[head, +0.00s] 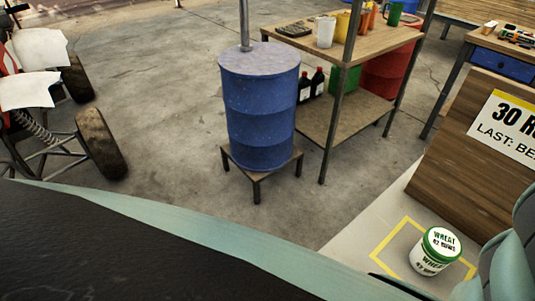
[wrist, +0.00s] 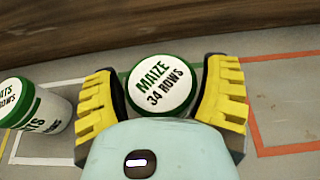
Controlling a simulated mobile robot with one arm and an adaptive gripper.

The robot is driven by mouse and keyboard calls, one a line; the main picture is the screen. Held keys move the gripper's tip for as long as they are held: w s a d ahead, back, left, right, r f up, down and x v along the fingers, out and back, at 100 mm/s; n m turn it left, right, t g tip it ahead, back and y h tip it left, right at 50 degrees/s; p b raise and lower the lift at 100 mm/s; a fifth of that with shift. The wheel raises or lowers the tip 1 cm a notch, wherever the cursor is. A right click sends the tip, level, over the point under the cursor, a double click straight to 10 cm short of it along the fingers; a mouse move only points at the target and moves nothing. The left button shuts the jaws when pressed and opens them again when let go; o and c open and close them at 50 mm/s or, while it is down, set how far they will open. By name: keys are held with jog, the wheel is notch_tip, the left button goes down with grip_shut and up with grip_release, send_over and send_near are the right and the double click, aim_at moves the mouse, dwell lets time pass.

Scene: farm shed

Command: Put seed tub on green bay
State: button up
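A white seed tub with a green-rimmed lid marked MAIZE 34 ROWS (wrist: 162,86) stands between the fingers of my gripper (wrist: 163,92) in the wrist view. The yellow fingers are spread on either side of the lid, close to it; I cannot make out firm contact. A third tub marked WHEAT (head: 435,251) stands inside a yellow outline (head: 384,247) in the head view.
An orange outline (wrist: 256,128) lies right of my gripper, and a wooden board (wrist: 150,25) stands behind the tubs. In the head view, a sign board (head: 505,125) rises behind the bench top. A blue barrel (head: 262,115) and a shelf (head: 345,125) stand farther off.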

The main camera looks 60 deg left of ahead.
jog(key=o, duration=0.3)
jog(key=shift+o, duration=0.2)
jog(key=shift+s+d+r, duration=0.1)
jog(key=shift+s+r, duration=0.1)
jog(key=shift+r, duration=0.05)
jog(key=a+p+v, duration=0.1)
jog(key=v, duration=1)
jog(key=shift+s+d+r, duration=0.15)
jog(key=shift+s+d, duration=0.15)
jog(key=shift+d, duration=0.15)
